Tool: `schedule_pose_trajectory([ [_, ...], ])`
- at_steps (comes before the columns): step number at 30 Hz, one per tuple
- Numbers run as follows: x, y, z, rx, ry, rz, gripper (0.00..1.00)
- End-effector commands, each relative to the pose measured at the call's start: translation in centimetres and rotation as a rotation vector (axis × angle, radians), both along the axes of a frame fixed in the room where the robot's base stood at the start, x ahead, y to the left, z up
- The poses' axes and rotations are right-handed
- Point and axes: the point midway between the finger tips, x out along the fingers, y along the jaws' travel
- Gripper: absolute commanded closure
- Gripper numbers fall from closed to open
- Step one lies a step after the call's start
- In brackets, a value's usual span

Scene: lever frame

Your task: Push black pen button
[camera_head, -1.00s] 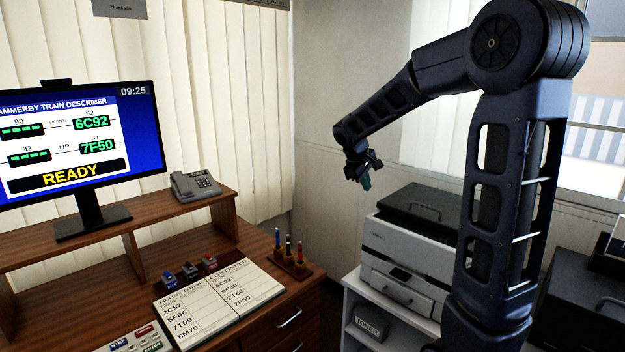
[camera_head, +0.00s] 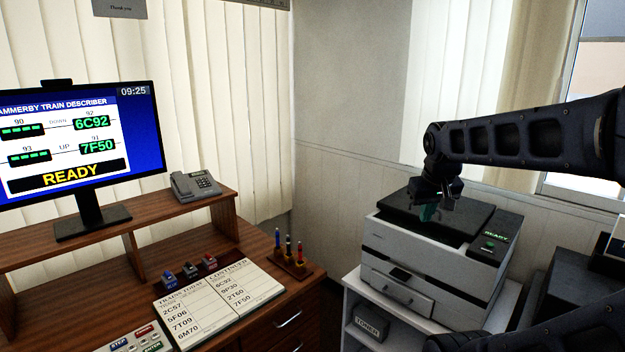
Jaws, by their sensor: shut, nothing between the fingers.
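A small wooden holder (camera_head: 297,267) stands at the right end of the desk with three upright pens. The blue pen (camera_head: 277,240) is on the left, a dark pen that looks black (camera_head: 288,246) is in the middle, and a red pen (camera_head: 299,251) is on the right. The button on the dark pen's top is too small to make out clearly. My gripper (camera_head: 430,213) is shut and empty, pointing down over the printer lid, well to the right of the pens. Its fingertips look greenish; I cannot tell if they touch the lid.
The printer (camera_head: 412,250) stands on a white cabinet right of the desk. An open book (camera_head: 222,301) lies left of the pens, with several small stamps (camera_head: 190,270) behind it. A phone (camera_head: 195,185) and monitor (camera_head: 80,140) stand on the raised shelf. Air above the pens is clear.

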Motion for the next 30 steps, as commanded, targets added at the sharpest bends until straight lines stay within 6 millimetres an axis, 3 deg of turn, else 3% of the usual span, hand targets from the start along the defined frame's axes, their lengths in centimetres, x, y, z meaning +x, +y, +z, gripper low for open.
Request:
schedule_pose_trajectory([
  [3,-2.2,-0.2,-0.6,0.045,-0.022,-0.05,1.0],
  [7,-3.5,-0.1,-1.0,0.077,-0.036,-0.083,1.0],
  [18,-4.1,-0.1,-1.3,0.09,-0.04,-0.097,0.98],
  [23,-3.4,0.0,-1.0,0.109,-0.033,-0.115,0.67],
  [30,1.1,1.0,0.7,0.243,0.028,-0.284,0.19],
])
